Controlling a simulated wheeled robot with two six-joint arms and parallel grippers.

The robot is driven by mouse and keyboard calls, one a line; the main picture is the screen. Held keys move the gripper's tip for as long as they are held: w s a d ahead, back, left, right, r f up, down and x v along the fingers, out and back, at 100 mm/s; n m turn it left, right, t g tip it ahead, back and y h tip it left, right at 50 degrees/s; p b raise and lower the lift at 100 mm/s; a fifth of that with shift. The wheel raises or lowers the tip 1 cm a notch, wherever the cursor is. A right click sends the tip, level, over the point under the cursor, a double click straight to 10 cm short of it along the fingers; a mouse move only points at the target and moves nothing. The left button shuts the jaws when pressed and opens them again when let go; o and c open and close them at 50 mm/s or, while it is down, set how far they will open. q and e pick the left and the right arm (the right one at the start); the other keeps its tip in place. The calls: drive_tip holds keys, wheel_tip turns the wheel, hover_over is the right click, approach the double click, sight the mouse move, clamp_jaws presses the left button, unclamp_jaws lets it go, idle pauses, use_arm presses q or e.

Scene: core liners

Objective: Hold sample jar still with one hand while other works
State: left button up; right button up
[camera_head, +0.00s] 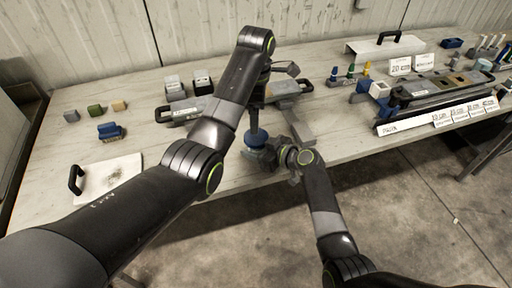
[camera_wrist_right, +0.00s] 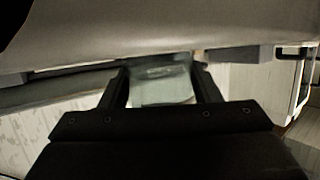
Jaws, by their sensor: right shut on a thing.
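The sample jar shows in the right wrist view as a pale greenish, glassy body (camera_wrist_right: 163,88) between the two dark fingers. In the head view a blue round part (camera_head: 256,141), which looks like its top, shows at the table's front edge. My right gripper (camera_head: 268,156) is shut on the jar there; it also fills the lower right wrist view (camera_wrist_right: 162,92). My left gripper (camera_head: 262,92) is above the jar, mostly hidden behind my left wrist. A dark upright shaft (camera_head: 254,121) runs down from it towards the blue part. Contact between them is unclear.
At left are a blue brush-like block (camera_head: 110,131), small cubes (camera_head: 95,111) and a white board (camera_head: 112,178) with a handle. Labelled racks (camera_head: 440,90) fill the right.

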sight(256, 136)
clamp_jaws()
use_arm(q)
drive_tip(key=m, duration=0.5)
drive_tip(key=shift+m, duration=0.4)
drive_tip(key=m, duration=4.3)
drive_tip(key=shift+f+m, duration=0.35)
drive_tip(key=shift+m, duration=0.05)
wheel_tip(256, 136, down, 7)
drive_tip(key=shift+f, duration=0.15)
drive_tip(key=shift+c, duration=0.4)
